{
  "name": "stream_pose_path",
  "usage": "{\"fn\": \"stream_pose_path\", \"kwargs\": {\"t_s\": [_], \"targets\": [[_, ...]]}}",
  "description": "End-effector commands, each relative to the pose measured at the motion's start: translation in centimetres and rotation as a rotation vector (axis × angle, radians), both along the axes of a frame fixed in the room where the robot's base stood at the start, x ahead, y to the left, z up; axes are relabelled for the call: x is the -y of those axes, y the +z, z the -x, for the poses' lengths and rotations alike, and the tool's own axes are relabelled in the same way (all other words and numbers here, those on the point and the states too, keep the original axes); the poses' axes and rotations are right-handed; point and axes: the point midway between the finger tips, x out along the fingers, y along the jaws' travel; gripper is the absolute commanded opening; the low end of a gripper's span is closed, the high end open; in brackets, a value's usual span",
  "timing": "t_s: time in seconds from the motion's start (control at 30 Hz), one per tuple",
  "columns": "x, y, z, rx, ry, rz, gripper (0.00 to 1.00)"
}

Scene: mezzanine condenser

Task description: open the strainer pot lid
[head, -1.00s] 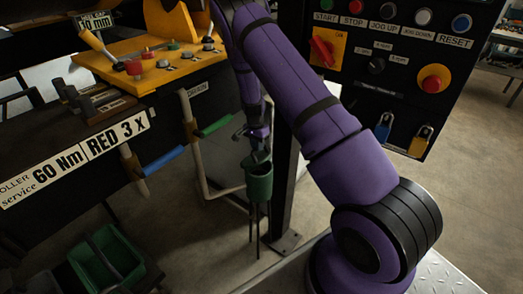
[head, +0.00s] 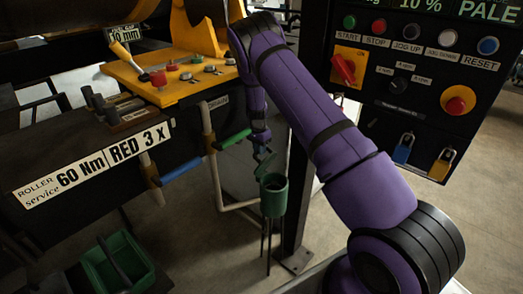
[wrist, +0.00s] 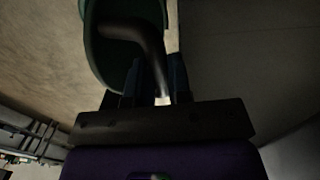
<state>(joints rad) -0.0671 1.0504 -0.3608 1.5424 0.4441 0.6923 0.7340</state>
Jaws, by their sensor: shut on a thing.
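The strainer pot (head: 273,200) is a dark green cylinder on thin dark legs, standing by the black post in the head view. Its lid (head: 265,166) is a green piece tilted up above the pot's rim, small and dim there. My gripper (head: 262,150) is at the lid, just above the pot. In the wrist view the green lid (wrist: 97,50) fills the upper left, with a dark bent handle (wrist: 130,32). My gripper (wrist: 153,80) is shut on this handle, which runs down between the fingers.
A black machine frame with blue (head: 182,170) and green (head: 234,139) levers stands left of the pot. A button panel (head: 405,95) is at the right. A green bin (head: 118,265) is at lower left. Floor is bare right of the post.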

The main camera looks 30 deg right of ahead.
Motion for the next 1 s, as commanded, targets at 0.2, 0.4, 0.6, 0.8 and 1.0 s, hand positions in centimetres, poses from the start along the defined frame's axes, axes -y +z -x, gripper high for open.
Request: {"fn": "stream_pose_path", "kwargs": {"t_s": [0.2, 0.4, 0.6, 0.8, 1.0], "targets": [[-0.2, -0.3, 0.2, -0.006, 0.001, -0.003, 0.00], [-0.2, -0.3, 0.2, -0.007, 0.000, -0.003, 0.21], [-0.1, -0.2, 0.1, -0.005, 0.000, -0.001, 0.44], [0.0, -0.1, 0.1, -0.003, 0.000, -0.001, 0.44], [0.5, 0.0, 1.5, -0.004, -0.002, -0.002, 0.44]]}}
